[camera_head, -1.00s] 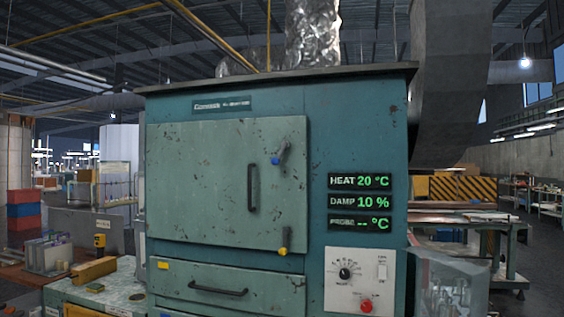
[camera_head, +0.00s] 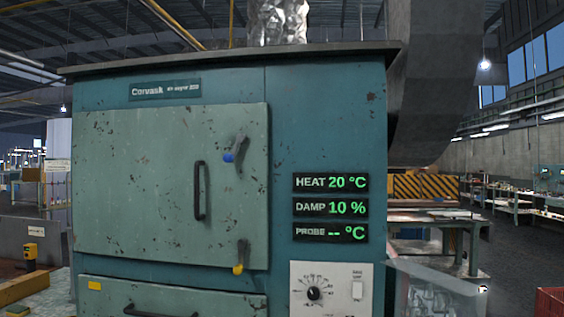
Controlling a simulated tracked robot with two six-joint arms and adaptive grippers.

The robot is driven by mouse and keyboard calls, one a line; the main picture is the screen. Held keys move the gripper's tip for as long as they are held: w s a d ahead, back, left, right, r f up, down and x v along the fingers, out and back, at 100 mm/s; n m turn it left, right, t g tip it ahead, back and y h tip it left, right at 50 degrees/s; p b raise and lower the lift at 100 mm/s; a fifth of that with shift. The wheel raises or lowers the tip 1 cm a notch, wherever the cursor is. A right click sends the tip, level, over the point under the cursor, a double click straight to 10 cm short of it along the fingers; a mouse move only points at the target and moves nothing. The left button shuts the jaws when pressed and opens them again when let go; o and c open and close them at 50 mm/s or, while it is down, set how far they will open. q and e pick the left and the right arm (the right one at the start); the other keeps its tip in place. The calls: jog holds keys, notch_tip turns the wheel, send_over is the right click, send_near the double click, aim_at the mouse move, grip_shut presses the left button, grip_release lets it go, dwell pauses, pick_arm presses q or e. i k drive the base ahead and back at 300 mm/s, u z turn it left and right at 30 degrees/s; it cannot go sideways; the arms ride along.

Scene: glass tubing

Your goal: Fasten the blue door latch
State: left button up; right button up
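The blue door latch (camera_head: 229,157) is a dark lever with a blue tip, on the upper right part of the green oven door (camera_head: 150,190). Its lever is tilted, with the blue tip at the lower left. A second latch with a yellow tip (camera_head: 238,268) sits lower on the door's right edge and hangs nearly straight down. The door lies flat against the oven front and looks closed. A dark vertical handle (camera_head: 199,190) is on the door. Neither of my grippers is in view.
Displays (camera_head: 331,182) right of the door read HEAT 20 °C, DAMP 10 % and a blank PROBE. Below are a dial (camera_head: 313,293) and a white switch (camera_head: 357,290). A drawer handle (camera_head: 160,312) is under the door. A clear container (camera_head: 435,292) stands at right.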

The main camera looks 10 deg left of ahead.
aim_at(241, 139)
jog(key=u, duration=0.2)
jog(key=i, duration=1.2)
jog(key=u, duration=0.75)
jog(key=k, duration=0.9)
jog(key=u, duration=0.15)
jog(key=i, duration=0.9)
jog(key=z, duration=0.05)
